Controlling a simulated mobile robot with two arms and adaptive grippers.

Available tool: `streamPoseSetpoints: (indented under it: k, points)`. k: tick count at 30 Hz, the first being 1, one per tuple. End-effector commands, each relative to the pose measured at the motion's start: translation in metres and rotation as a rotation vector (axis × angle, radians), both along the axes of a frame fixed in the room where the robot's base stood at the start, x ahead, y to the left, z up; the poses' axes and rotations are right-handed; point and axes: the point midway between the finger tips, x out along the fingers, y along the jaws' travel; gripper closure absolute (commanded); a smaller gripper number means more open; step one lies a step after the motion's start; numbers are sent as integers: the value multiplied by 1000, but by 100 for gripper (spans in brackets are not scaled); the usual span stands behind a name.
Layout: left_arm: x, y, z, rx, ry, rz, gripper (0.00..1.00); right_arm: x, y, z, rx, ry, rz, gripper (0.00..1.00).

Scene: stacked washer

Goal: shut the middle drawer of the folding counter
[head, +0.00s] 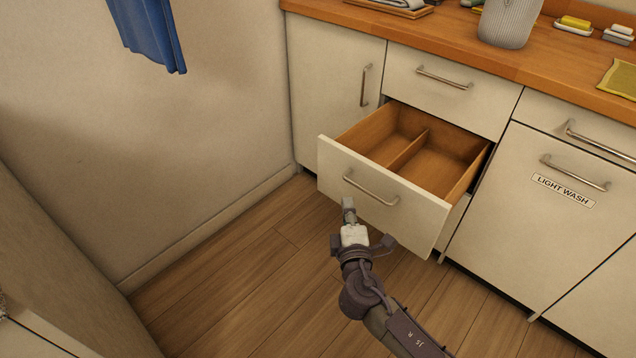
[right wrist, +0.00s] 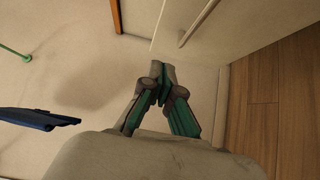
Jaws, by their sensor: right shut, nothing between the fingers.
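The middle drawer (head: 385,199) of the folding counter is pulled well out. Its white front carries a metal bar handle (head: 370,190), and its wooden inside (head: 440,160) looks empty, with one divider. My right gripper (head: 348,205) is shut and empty, close to the lower left part of the drawer front, below the handle. I cannot tell whether it touches the front. In the right wrist view the shut fingers (right wrist: 163,75) point toward the edge of a white panel with a handle, likely the drawer front (right wrist: 215,25). My left gripper is not in view.
The wooden countertop (head: 470,42) holds a ribbed white container (head: 510,22), a soap dish and a yellow cloth. A shut drawer (head: 450,85) sits above the open one. A "LIGHT WASH" door (head: 560,215) is at right. Wooden floor (head: 250,270) is free at left; a blue cloth (head: 150,35) hangs on the wall.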

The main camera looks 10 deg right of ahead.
Motion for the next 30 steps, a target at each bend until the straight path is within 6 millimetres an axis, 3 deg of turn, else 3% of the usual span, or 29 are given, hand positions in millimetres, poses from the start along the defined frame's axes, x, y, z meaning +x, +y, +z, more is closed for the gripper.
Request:
streamPoseSetpoints:
  k: [7,19,24,30]
  points:
    - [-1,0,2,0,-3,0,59,23,-2,7,-10,-21,-2,100]
    - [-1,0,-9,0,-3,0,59,105,-15,6,-9,-19,-3,100]
    - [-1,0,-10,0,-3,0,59,118,-35,6,-10,-17,-2,100]
    - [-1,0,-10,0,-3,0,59,124,-43,6,-7,-16,-1,100]
